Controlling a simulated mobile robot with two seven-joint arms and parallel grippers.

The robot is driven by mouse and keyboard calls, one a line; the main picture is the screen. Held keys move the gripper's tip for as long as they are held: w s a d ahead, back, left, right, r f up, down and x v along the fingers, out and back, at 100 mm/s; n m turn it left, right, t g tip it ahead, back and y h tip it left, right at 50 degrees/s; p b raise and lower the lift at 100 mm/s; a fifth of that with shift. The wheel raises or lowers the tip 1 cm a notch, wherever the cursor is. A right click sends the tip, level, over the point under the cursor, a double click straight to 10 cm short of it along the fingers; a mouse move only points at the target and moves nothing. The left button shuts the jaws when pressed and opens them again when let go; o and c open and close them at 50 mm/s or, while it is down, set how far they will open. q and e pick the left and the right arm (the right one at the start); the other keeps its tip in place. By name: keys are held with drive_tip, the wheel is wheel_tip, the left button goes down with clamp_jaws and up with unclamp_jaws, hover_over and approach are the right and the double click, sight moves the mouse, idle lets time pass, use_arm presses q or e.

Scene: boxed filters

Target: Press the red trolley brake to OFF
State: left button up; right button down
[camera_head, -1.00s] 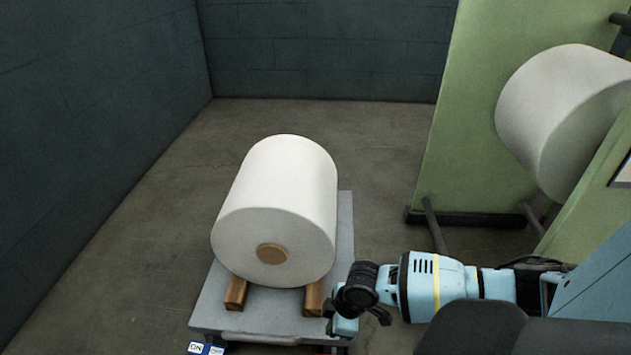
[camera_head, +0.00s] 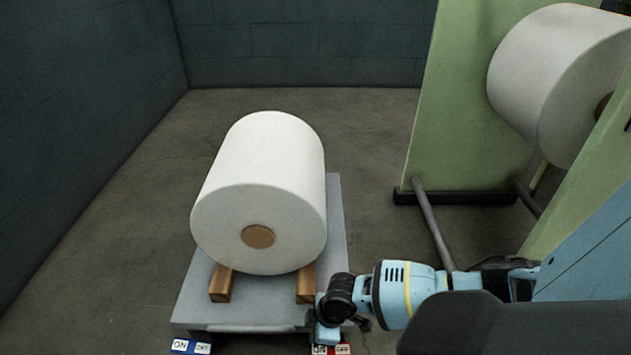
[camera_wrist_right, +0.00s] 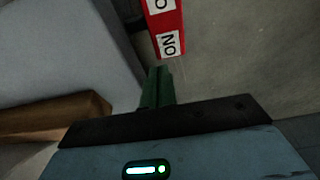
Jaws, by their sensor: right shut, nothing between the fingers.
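The red trolley brake (camera_head: 333,350) sits at the front right of the trolley (camera_head: 195,310), at the bottom edge of the head view, with ON and OFF labels. In the right wrist view the red brake (camera_wrist_right: 174,42) is at the top, its ON label nearest the fingers and the other label cut off by the edge. My right gripper (camera_head: 324,334) is shut and empty, just above the brake in the head view. Its green fingers (camera_wrist_right: 157,86) point toward the ON end, apparently apart from it. My left gripper is not in view.
A large white roll (camera_head: 262,170) rests on wooden blocks (camera_head: 221,284) on the trolley. A blue brake (camera_head: 190,347) is at the front left. A green stand (camera_head: 460,130) with another roll (camera_head: 560,75) is at the right. The floor left of the trolley is clear.

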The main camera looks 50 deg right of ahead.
drive_tip(key=shift+f+b, duration=0.35)
drive_tip(key=shift+f, duration=0.5)
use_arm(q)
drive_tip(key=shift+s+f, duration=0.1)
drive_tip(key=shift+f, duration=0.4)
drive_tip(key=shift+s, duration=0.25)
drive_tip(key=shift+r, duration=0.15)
